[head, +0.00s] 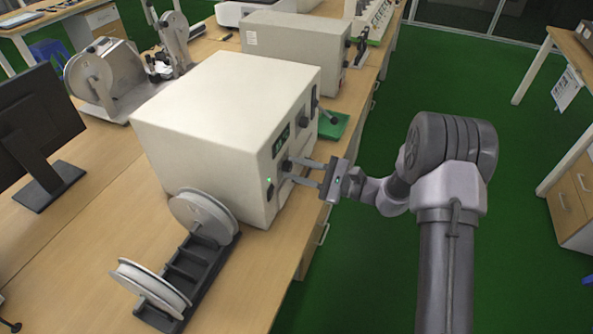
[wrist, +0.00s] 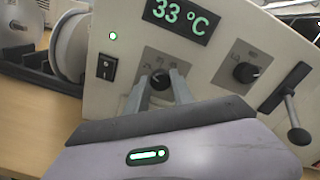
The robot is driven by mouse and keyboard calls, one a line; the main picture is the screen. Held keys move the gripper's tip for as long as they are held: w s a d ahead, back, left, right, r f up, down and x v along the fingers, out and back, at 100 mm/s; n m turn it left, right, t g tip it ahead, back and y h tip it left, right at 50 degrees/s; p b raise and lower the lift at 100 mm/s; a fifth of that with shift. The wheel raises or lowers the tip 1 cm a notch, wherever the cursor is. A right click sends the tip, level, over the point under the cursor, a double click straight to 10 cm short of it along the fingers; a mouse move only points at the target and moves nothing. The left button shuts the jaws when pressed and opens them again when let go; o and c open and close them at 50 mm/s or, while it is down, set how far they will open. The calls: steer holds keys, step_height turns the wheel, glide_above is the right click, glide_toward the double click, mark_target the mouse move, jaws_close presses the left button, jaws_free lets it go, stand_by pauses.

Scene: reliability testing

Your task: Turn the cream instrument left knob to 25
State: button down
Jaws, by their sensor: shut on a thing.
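The cream instrument (head: 215,110) is a large box on the bench in the head view. Its front panel (wrist: 215,75) fills much of the wrist view, with a lit display (wrist: 181,17) reading 33 °C. The left knob (wrist: 160,79) is black and sits below the display. My gripper (head: 288,170) reaches the panel from the right, and its fingers (wrist: 158,88) are shut on the left knob. The fingers partly hide the knob and its scale, so the pointer's setting cannot be read. The right knob (wrist: 245,72) is black and untouched.
A lever (wrist: 291,105) sticks out at the panel's right. A rocker switch (wrist: 107,66) and a green light are at its left. A reel stand (head: 190,265) stands close by on the bench. A monitor (head: 38,130) is far left. The green floor right of the bench is open.

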stand_by(0.3)
steer(key=c, duration=1.1)
jaws_free()
steer(key=shift+d, duration=0.1)
steer(key=p+v, duration=0.4)
steer(key=v, duration=1.3)
steer(key=shift+d, duration=0.15)
